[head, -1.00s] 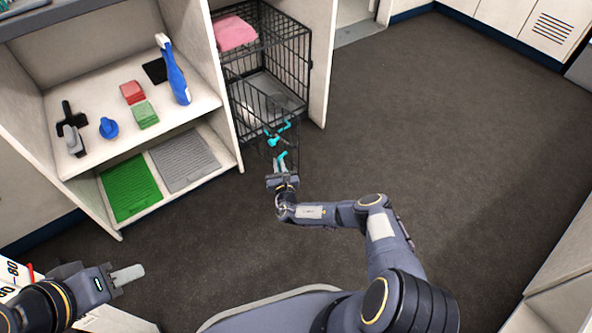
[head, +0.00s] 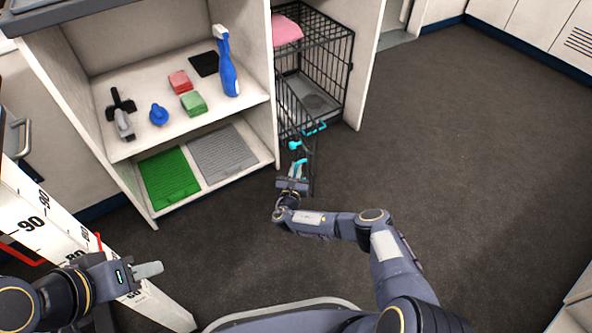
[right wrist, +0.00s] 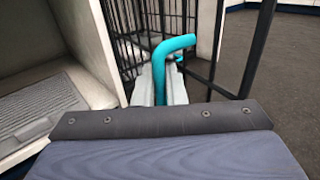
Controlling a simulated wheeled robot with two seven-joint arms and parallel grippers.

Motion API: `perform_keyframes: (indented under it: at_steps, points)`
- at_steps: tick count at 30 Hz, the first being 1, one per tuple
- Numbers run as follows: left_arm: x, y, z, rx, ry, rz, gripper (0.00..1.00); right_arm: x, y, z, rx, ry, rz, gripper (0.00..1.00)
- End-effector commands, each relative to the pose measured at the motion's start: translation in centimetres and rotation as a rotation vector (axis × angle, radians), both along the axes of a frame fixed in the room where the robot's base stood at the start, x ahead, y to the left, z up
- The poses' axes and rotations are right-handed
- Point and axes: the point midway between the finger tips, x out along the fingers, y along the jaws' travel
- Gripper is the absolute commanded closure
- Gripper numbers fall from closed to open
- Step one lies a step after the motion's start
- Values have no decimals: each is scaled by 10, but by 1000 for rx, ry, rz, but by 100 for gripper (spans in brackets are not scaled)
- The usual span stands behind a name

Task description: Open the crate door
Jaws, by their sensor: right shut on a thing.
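The black wire crate (head: 338,52) stands in the bay right of the shelves, with a pink folded cloth (head: 286,30) on top. Its wire door (head: 285,98) is swung outward from the left side, nearly edge-on to the head view, and the crate's front stands open. My right gripper (head: 297,172) is shut on the teal door handle (head: 301,162). In the right wrist view the handle (right wrist: 165,62) rises between the fingers, beside black bars. Another teal piece (head: 315,128) shows higher up. My left gripper (head: 148,270) is away at lower left, empty; its finger gap is unclear.
Shelves (head: 130,150) left of the door hold a blue bottle (head: 228,68), brushes, cloths, and green (head: 168,178) and grey mats. A white numbered post (head: 50,225) stands near my left arm. Dark floor (head: 450,170) right of the door is clear.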

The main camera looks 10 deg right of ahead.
Motion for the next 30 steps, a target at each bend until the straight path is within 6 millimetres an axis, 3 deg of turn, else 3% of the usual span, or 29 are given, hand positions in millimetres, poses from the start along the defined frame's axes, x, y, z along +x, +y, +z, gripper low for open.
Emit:
perform_keyframes:
  at_steps: [2,3,6,17,30]
  points:
    - [0,0,0,0,0,0,64,4,-1,4,-2,-7,4,100]
    - [0,0,0,0,0,0,64,4,-1,4,-2,-7,4,87]
    - [0,0,0,0,0,0,64,3,-1,4,-2,-7,3,74]
    - [0,0,2,0,0,0,64,-3,2,3,-1,-2,3,73]
    - [0,0,17,0,0,0,64,-64,25,3,-1,-4,6,73]
